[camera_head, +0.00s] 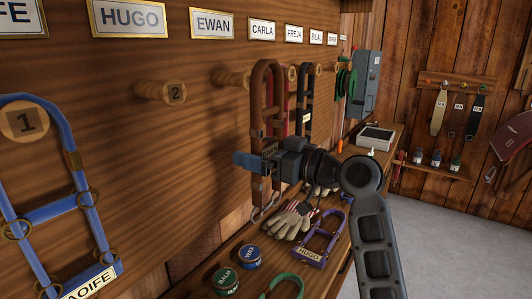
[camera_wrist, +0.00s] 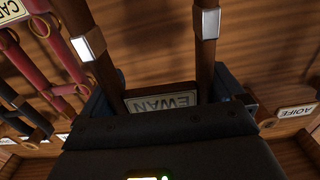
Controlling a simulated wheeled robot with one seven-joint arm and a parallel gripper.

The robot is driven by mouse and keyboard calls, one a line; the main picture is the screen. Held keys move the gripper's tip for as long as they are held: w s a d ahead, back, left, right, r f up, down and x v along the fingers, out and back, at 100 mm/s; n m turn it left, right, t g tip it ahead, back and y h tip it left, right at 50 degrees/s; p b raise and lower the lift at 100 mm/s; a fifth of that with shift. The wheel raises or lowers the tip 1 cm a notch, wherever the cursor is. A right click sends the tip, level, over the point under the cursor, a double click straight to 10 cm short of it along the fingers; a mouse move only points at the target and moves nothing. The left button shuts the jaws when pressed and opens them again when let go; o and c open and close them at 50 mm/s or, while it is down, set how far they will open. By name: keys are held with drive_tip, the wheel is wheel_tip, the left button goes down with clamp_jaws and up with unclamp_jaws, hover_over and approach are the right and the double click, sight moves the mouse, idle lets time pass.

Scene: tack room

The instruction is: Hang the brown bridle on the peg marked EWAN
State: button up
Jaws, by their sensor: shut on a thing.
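The brown bridle (camera_head: 256,100) hangs upright in my gripper (camera_head: 262,162), its top loop close to the wall pegs. In the wrist view my gripper (camera_wrist: 165,105) is shut on the bridle's name piece, which reads EWAN (camera_wrist: 160,101) upside down, with brown straps (camera_wrist: 205,60) on either side. The EWAN sign (camera_head: 212,24) is on the wall, and a wooden peg (camera_head: 230,78) juts out below it. The peg's tip is right beside the bridle's left strap. I cannot tell whether the peg is inside the loop. The bridle's lower middle is hidden by my gripper.
A bare peg numbered 2 (camera_head: 165,92) is under the HUGO sign (camera_head: 127,17). A blue halter (camera_head: 80,200) hangs at left. A red bridle (camera_wrist: 55,60) hangs close beside. Below, the bench holds a purple HUGO halter (camera_head: 325,240), gloves (camera_head: 290,222) and tins (camera_head: 248,256).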

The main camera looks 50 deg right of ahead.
sight(221, 147)
drive_tip(key=shift+w+a+f, duration=0.1)
drive_tip(key=shift+w, duration=1.65)
drive_tip(key=shift+w+a+f, duration=0.1)
drive_tip(key=shift+w, duration=1.6)
drive_tip(key=shift+w+f+b, duration=0.45)
drive_tip(key=shift+w, duration=0.15)
drive_tip(key=o, duration=1.1)
drive_tip(key=shift+f, duration=0.1)
drive_tip(key=shift+s, duration=0.1)
